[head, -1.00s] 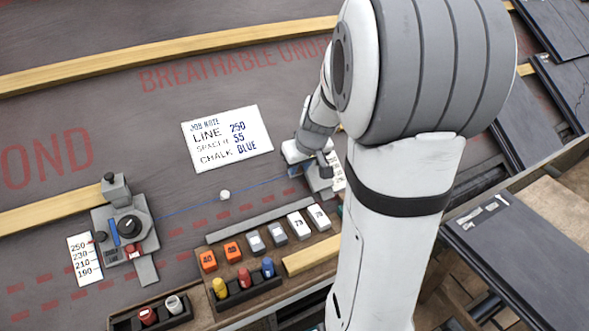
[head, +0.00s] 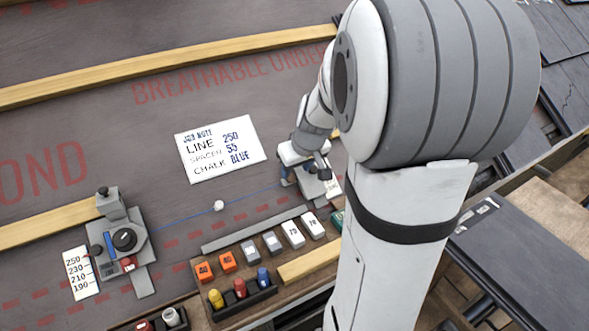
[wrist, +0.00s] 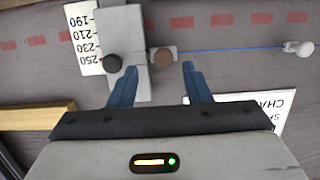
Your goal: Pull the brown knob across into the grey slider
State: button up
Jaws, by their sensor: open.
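The brown knob (wrist: 164,57) is at the end of the blue line in the wrist view, just right of the grey slider (wrist: 122,35). A dark round knob (wrist: 112,62) sits on the slider beside the number scale (wrist: 88,42). My gripper (wrist: 159,68) is open, with its blue fingers apart. The brown knob is between and slightly beyond the fingertips; the left finger overlaps the slider's near end. Contact cannot be told. In the head view my gripper (head: 300,172) is over the right-hand grey slider (head: 318,187), and the brown knob is hidden.
A chalk-line box (head: 125,240) stands at the left, with the blue line running from it past a white peg (head: 219,206). A job note (head: 220,150) lies behind the line. A wooden tray (head: 205,258) with numbered blocks and coloured bottles is in front.

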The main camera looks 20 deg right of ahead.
jog(key=shift+p+v, duration=0.55)
jog(key=shift+v, duration=1.6)
jog(key=w+p+v, duration=0.1)
jog(key=p+v, duration=0.6)
jog(key=v, duration=0.3)
jog(key=shift+w+r, duration=0.35)
jog(key=shift+r, duration=0.2)
jog(key=shift+a, duration=0.1)
jog(key=s+a+r+g+p, duration=0.1)
jog(key=s+a+r+p, duration=0.4)
jog(key=r+p, duration=0.6)
jog(key=s+a+r+g+p, duration=0.1)
jog(key=s+a+r+p, duration=0.5)
jog(key=s+r+p, duration=0.3)
jog(key=r+p, duration=0.1)
jog(key=p, duration=0.1)
jog(key=shift+a+r+m+p, duration=0.25)
jog(key=shift+r+m+p, duration=0.1)
jog(key=shift+m, duration=0.05)
jog(key=shift+c, duration=0.2)
